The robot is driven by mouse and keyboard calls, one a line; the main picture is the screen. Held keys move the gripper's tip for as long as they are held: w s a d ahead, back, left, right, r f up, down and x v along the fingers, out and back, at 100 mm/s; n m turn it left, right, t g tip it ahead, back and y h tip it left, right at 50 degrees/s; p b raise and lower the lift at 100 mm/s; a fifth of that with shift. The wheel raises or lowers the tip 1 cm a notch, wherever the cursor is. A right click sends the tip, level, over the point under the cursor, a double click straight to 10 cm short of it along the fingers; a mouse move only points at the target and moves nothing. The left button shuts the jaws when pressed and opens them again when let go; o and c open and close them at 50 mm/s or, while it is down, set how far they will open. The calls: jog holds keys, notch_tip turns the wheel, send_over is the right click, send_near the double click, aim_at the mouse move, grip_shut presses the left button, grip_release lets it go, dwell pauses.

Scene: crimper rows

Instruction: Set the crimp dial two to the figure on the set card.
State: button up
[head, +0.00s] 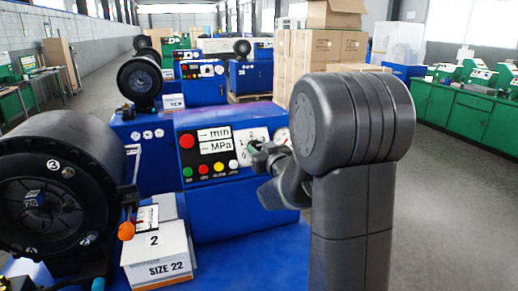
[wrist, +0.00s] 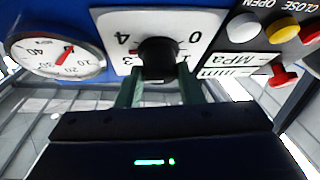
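The crimp dial's black knob (wrist: 158,58) stands on a white plate (wrist: 112,22) that shows the figures 0, 3 and 4.
A round gauge (wrist: 57,56) with a red needle is beside the dial. White, yellow and red buttons (wrist: 283,30) lie on the other side. A black crimper head (head: 45,190) with an orange-knobbed lever (head: 126,231) stands at left. More blue machines and cartons (head: 320,55) are behind.

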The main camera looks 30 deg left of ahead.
jog(key=c, duration=0.3)
jog(key=shift+c, duration=0.2)
jog(key=shift+n, duration=0.4)
jog(key=shift+w+d+n+g+y+b, duration=0.15)
jog(key=shift+n+g+y+b, duration=0.2)
jog(key=shift+n+g, duration=0.7)
jog(key=n+g+p, duration=0.1)
jog(key=n+g, duration=0.1)
jog(key=n, duration=0.1)
jog(key=shift+w+r+n, duration=0.1)
jog(key=shift+r+n, duration=0.05)
jog(key=shift+n, duration=0.1)
jog(key=shift+n+g, duration=0.25)
jog(key=shift+n, duration=0.35)
jog(key=shift+p, duration=0.3)
